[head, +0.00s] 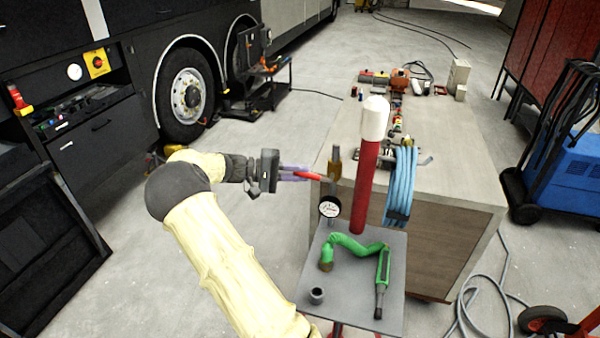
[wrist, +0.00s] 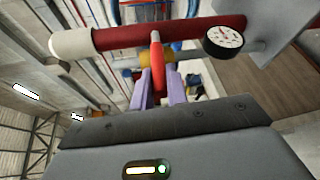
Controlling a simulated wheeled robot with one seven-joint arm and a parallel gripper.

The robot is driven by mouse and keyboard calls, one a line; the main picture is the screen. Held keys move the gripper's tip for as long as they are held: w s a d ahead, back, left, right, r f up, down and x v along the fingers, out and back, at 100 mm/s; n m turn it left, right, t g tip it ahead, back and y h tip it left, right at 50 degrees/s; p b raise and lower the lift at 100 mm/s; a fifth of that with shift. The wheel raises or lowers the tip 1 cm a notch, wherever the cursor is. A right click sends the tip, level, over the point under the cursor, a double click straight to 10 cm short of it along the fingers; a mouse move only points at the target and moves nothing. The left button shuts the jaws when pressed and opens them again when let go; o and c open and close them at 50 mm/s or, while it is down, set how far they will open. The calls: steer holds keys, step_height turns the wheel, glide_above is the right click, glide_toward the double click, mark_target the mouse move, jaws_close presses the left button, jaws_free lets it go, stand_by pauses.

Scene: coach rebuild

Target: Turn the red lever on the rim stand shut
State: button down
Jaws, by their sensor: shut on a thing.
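The red lever (head: 310,176) juts left from a brass valve fitting (head: 335,164) on the rim stand, just above a round white-faced gauge (head: 329,207). My gripper (head: 298,173) reaches in from the left, its purple fingers shut on the lever. In the wrist view the lever (wrist: 157,66) sits between the two fingers (wrist: 159,84), with its far end near the stand's red post (wrist: 120,38). The gauge (wrist: 223,41) is to the right there. In the head view the red post (head: 366,190) has a white cap and rises from a grey plate (head: 340,308).
A green jointed tool (head: 350,243) and a small dark cup (head: 316,295) are on the plate. A blue hose coil (head: 401,185) hangs at the bench (head: 455,150) behind, which holds several tools. A blue machine (head: 565,155) stands right. Open floor lies left.

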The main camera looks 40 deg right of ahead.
steer(key=shift+f+g+h, duration=0.3)
steer(key=shift+f+h, duration=0.1)
steer(key=shift+f, duration=0.1)
steer(key=shift+n+b, duration=0.3)
steer(key=c, duration=1.4)
jaws_free()
steer(key=shift+a, duration=0.1)
steer(key=b+v, duration=0.5)
steer(key=v, duration=1.2)
steer(key=shift+w+a+f, duration=0.15)
